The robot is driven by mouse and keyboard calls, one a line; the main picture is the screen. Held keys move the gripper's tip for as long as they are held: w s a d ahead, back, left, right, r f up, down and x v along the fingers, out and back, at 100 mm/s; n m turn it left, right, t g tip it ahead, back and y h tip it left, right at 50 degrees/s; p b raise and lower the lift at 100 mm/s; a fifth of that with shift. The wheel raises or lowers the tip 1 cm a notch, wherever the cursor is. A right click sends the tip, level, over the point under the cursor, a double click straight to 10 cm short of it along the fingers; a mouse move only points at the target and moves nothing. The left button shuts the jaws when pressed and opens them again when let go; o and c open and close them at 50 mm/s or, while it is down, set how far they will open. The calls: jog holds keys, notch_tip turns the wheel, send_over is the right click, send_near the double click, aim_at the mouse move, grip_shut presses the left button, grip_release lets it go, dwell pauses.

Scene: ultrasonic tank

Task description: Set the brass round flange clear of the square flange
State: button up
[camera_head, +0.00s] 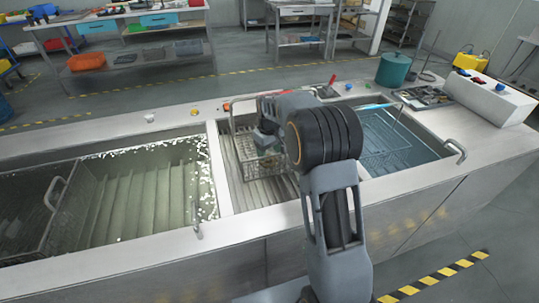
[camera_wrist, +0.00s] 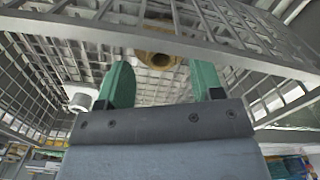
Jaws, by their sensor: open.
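The brass round flange (camera_wrist: 157,61) shows at the upper middle of the wrist view, with a dark hole in it. It lies in a wire basket (camera_wrist: 45,75), just beyond my green fingertips and about between them. My gripper (camera_wrist: 164,78) is open, and the fingers stand apart from each other. I cannot tell whether they touch the flange. A basket bar hides part of the view near the flange. In the head view my gripper (camera_head: 266,143) is down at the basket (camera_head: 240,149), largely hidden by my arm. I cannot make out the square flange in either view.
A small pale round part (camera_wrist: 80,102) shows left of my fingers. The basket walls rise close around my gripper. A tank with murky liquid (camera_head: 140,190) is on the left, and a blue-tinted tank (camera_head: 395,140) is on the right. A green pot (camera_head: 393,69) stands behind.

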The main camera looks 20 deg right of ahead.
jog(key=shift+m+t, duration=0.4)
jog(key=shift+m, duration=0.1)
jog(key=s+r, duration=0.1)
jog(key=r, duration=0.3)
jog(key=s+r, duration=0.2)
jog(key=r, duration=0.2)
jog(key=s+r+p, duration=0.1)
jog(key=s+r, duration=0.1)
jog(key=r, duration=0.2)
jog(key=shift+s+a, duration=0.2)
jog(key=shift+a, duration=0.15)
jog(key=s+f+m, duration=0.1)
jog(key=s, duration=0.5)
jog(key=s+a+f+m+t, duration=0.1)
jog(key=s, duration=0.6)
jog(key=s+f+m+t, duration=0.1)
jog(key=s+f, duration=0.1)
jog(key=s, duration=0.5)
jog(key=shift+s+a+m, duration=0.1)
jog(key=shift+a+m, duration=0.15)
jog(key=shift+m, duration=0.05)
